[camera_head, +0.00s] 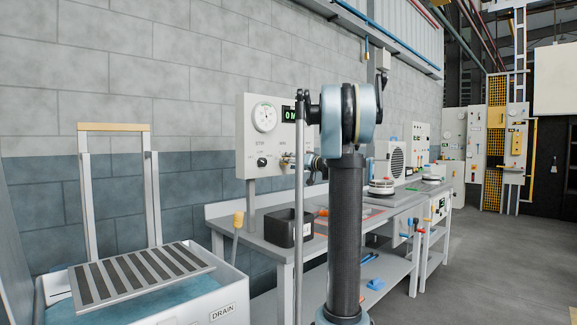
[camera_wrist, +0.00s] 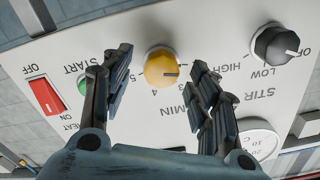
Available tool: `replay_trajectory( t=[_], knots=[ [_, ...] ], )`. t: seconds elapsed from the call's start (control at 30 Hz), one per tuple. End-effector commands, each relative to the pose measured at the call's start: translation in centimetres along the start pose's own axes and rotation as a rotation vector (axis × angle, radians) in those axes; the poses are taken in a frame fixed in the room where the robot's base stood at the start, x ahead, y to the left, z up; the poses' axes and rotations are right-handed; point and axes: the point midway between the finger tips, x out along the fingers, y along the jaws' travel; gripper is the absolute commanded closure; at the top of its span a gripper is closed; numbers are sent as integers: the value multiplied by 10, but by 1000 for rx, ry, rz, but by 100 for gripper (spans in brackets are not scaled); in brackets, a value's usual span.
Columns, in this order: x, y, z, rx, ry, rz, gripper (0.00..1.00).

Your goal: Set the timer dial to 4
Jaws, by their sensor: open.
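The timer dial (camera_wrist: 161,68) is a round yellow knob on a pale panel (camera_wrist: 50,62) in the wrist view, which shows the panel's lettering upside down. The numbers 5 and 4 and the word MIN are printed beside it. A dark pointer line on the knob runs to the right in the picture, away from the 4. My gripper (camera_wrist: 160,60) is open, one dark finger on each side of the dial, with visible gaps.
The wrist view also shows a red rocker switch (camera_wrist: 46,95), a green START button (camera_wrist: 83,87), a black STIR knob (camera_wrist: 275,44) and a round gauge (camera_wrist: 258,138). In the head view a black bin (camera_head: 288,226) stands on the bench (camera_head: 262,243) below the panel.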

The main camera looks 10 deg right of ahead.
Motion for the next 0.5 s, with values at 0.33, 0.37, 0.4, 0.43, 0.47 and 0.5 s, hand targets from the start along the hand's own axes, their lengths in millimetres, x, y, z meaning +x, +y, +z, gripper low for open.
replay_trajectory(
  t=[0.33,0.37,0.4,0.43,0.47,0.5],
  knots=[
    [15,0,0,0,0,0,46],
    [15,0,0,0,0,0,46],
    [15,0,0,0,0,0,46],
    [15,0,0,0,0,0,46],
    [15,0,0,0,0,0,46],
    [15,0,0,0,0,0,48]
  ],
)
